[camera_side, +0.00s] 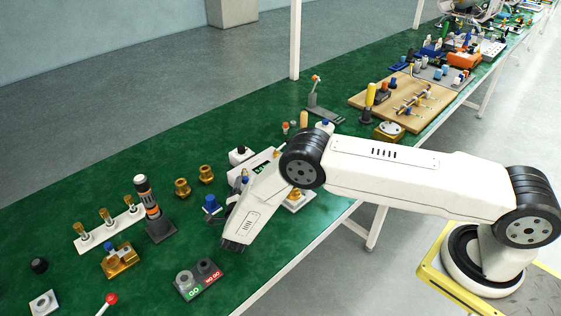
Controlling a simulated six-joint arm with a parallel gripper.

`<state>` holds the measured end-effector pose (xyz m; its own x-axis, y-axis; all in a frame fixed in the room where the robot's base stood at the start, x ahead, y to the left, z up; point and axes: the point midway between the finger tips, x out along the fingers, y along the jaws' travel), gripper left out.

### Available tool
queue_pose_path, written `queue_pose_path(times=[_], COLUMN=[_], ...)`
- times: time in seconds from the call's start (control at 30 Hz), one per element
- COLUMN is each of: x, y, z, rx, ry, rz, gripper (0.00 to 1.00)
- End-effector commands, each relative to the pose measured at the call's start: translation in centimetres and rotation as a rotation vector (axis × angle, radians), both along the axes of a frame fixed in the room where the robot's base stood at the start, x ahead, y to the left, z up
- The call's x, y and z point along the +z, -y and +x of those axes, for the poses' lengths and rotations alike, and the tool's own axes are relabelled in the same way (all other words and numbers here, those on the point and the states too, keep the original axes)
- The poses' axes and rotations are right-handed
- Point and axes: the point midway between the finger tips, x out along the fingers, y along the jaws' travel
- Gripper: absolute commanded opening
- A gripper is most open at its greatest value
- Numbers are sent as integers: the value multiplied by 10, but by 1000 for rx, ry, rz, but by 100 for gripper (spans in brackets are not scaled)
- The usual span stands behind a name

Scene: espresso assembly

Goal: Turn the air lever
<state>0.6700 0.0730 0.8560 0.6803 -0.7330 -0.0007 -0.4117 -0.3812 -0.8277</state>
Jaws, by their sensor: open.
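Two levers could be the air lever, and I cannot tell which one it is. One has a red ball knob (111,299) on a pale stem at the bottom edge of the picture, with its base cut off. The other is a thin upright lever (315,84) with an orange-red tip, on a grey base farther back. My arm reaches in from the right and slopes down to the left. My gripper (235,246) is at its dark lower end, open, near the table's front edge. Its fingers are hard to make out. It is apart from both levers.
A dark GO / NO GO block (199,281) lies left of my gripper. A black-and-orange upright tool (149,200), a white rack (108,228) and brass fittings (183,188) stand farther left. A wooden board (407,99) holds parts behind. The back left green tabletop is clear.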

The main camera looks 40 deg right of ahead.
Motion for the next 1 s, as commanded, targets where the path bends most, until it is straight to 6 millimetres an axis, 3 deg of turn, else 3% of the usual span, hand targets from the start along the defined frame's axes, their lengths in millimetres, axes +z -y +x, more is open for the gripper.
queue_pose_path(times=[0.33,0.73,0.8,1.0], x=[0,0,0,0], y=[-31,-35,-35,-35], z=[-28,-33,-32,-25], rx=[3,0,1,24], ry=[0,0,-1,-50], rz=[-1,0,0,-12], gripper=[51,51,72,72])
